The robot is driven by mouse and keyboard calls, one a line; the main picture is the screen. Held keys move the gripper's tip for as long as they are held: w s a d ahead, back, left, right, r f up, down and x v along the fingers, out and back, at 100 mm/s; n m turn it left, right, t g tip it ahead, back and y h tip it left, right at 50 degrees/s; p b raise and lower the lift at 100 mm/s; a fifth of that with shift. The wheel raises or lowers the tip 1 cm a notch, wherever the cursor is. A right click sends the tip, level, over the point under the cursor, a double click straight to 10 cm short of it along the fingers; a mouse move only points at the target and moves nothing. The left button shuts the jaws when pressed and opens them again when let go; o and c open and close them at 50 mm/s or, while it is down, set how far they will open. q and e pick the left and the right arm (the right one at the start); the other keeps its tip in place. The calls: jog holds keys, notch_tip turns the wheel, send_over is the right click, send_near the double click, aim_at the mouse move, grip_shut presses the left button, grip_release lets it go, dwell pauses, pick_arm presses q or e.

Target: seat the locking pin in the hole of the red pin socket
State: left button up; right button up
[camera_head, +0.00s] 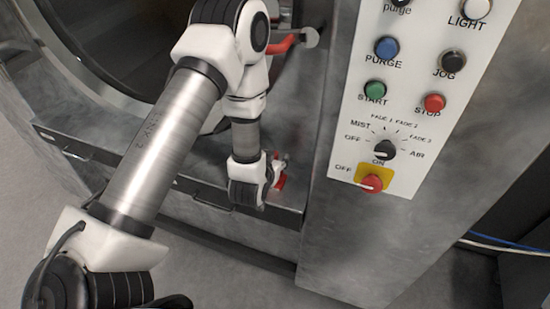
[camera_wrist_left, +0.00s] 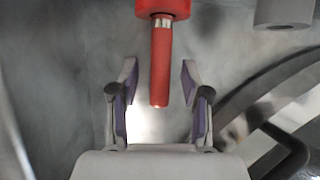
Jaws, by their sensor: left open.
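In the left wrist view a red rod-shaped grip, apparently the locking pin's (camera_wrist_left: 160,75), extends between the two fingers of my left gripper (camera_wrist_left: 160,82). The gripper is open, with a visible gap on both sides of the rod. A short bright metal section joins the rod to a wider red body, apparently the red pin socket (camera_wrist_left: 163,7), at the top edge. How deep the metal sits in it cannot be told. In the head view my left gripper (camera_head: 275,168) is beside a red part (camera_head: 281,181), mostly hidden by my wrist. My right gripper is not in view.
The washer's round door (camera_head: 110,40) and metal ledge (camera_head: 180,185) lie behind my left arm. A control panel (camera_head: 400,130) with several buttons stands to the right. In the wrist view a grey cylinder (camera_wrist_left: 285,12) is at the upper right.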

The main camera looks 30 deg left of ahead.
pick_arm(q)
notch_tip(320, 180, up, 10)
dwell(0.3)
dwell(0.4)
